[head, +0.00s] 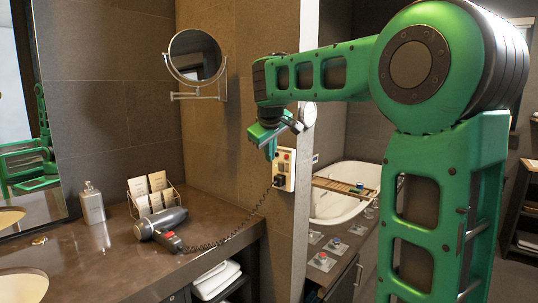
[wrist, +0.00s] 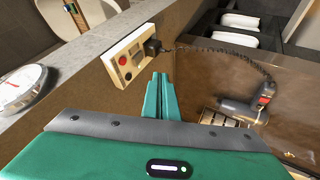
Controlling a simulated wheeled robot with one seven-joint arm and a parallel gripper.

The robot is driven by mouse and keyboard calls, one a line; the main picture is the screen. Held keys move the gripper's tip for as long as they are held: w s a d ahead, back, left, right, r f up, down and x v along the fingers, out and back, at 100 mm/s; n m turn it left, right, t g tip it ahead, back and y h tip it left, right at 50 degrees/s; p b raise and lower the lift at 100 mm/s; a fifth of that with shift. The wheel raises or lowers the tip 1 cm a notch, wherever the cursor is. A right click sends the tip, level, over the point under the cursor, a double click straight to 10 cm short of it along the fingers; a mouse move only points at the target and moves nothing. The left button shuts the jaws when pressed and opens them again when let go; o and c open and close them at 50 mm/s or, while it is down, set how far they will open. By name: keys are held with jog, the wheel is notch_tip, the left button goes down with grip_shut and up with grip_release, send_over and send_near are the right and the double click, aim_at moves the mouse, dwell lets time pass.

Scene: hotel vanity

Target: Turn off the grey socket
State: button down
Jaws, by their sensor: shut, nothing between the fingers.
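A cream socket panel (head: 288,160) is fixed to the brown wall, right of the counter. My gripper (head: 271,153) is shut and empty, in front of and slightly left of the panel's upper part. In the wrist view its green fingertips (wrist: 160,78) are just below the panel and appear apart from it.
The cord runs to a grey hair dryer (head: 161,226) on the dark counter (head: 120,262). A card rack (head: 151,194) and a bottle (head: 93,203) stand behind it. A round mirror (head: 195,57) juts from the wall above. A bathtub (head: 330,204) lies beyond the wall's edge.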

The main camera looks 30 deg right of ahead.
aim_at(281, 167)
jog(key=shift+w+d+f, duration=0.8)
jog(key=shift+w+d, duration=0.05)
jog(key=shift+d, duration=0.15)
jog(key=shift+w+d+f, duration=0.8)
jog(key=shift+d+f, duration=0.05)
jog(key=shift+d, duration=0.2)
jog(key=shift+w+d+f, duration=0.8)
jog(key=shift+w+d, duration=0.05)
jog(key=shift+d, duration=0.15)
jog(key=shift+a, duration=0.1)
